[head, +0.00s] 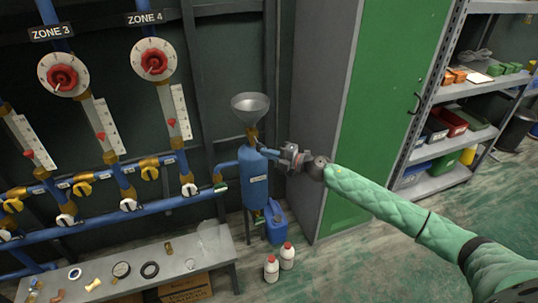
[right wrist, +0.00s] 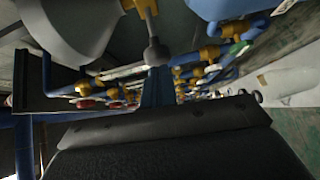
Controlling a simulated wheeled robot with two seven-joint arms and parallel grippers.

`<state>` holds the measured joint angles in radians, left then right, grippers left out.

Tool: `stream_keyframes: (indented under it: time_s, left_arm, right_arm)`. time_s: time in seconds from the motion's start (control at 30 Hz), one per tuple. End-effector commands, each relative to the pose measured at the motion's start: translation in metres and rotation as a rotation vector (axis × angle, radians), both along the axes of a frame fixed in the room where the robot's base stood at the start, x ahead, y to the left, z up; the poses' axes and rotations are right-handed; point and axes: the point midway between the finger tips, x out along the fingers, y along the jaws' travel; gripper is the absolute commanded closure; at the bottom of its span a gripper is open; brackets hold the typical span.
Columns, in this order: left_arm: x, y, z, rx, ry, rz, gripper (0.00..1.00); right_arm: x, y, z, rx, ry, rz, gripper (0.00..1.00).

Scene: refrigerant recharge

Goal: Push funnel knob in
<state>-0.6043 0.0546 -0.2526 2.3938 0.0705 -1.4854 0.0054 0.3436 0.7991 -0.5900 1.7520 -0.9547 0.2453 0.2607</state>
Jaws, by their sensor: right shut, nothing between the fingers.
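The grey metal funnel (head: 250,103) sits upright on a brass neck above a blue tank (head: 254,180); the funnel also shows large in the right wrist view (right wrist: 70,25). In the head view the knob is too small or hidden to make out. My right gripper (head: 268,153) is shut and empty, beside the neck, just below the funnel. Its blue fingers (right wrist: 156,88) lie in line with the knob; I cannot tell whether they touch it. My left gripper is not in view.
Blue pipes with valves and gauges (head: 155,60) fill the wall on the left. A bench (head: 130,262) with small parts stands below. A blue jug (head: 275,222) and two white bottles (head: 271,270) stand on the floor. A green cabinet (head: 385,110) is close on the right.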

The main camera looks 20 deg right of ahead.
Motion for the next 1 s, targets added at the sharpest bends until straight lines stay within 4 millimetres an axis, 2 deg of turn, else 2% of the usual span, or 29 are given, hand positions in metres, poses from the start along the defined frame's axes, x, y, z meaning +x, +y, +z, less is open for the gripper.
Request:
stream_keyframes:
  time_s: [0.17, 0.5, 1.0]
  left_arm:
    - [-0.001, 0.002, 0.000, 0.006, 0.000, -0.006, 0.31]
    - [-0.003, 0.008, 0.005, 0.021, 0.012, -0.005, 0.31]
    - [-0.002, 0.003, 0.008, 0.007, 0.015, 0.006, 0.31]
  right_arm:
    - [0.003, 0.000, 0.001, 0.000, 0.000, 0.000, 1.00]
    - [0.032, 0.001, 0.000, 0.000, 0.000, -0.001, 1.00]
    - [0.032, -0.003, 0.002, -0.001, -0.002, -0.003, 1.00]
